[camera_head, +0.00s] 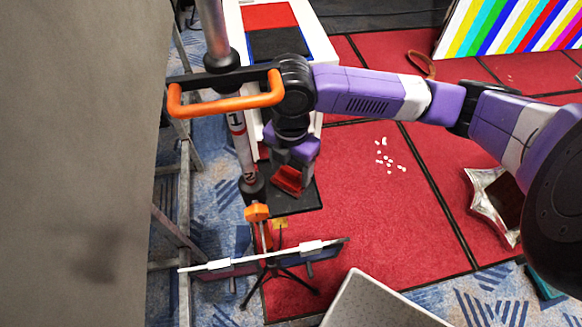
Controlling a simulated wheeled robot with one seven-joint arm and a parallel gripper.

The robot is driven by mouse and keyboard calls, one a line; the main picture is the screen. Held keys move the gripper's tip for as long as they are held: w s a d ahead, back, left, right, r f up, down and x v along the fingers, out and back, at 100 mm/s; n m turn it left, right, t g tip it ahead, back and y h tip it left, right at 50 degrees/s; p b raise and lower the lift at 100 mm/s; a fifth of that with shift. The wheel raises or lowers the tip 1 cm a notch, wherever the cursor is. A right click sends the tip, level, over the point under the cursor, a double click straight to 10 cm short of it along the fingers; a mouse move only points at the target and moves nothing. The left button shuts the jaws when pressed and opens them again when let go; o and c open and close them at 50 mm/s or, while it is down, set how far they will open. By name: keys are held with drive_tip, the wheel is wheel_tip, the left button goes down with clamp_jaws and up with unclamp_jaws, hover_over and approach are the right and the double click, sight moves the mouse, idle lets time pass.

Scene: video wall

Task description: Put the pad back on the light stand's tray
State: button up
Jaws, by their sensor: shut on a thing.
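The light stand (240,140) is a striped upright pole left of centre, with numbers, an orange clamp and dark splayed legs. My gripper (291,178) points down just right of the pole, above and behind the tray, and is shut.
A white cabinet (318,38) with red and black panels stands behind my gripper. An orange handle (225,105) is close to my wrist. A grey wall panel fills the left. White bits (388,160) and a silver star-shaped object (488,205) lie on the red floor.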

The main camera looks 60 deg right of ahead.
sight(291, 170)
drive_tip(key=shift+f, duration=0.2)
drive_tip(key=shift+f, duration=0.1)
drive_tip(key=o, duration=1.2)
wheel_tip(291, 170, up, 12)
drive_tip(key=shift+b, duration=0.3)
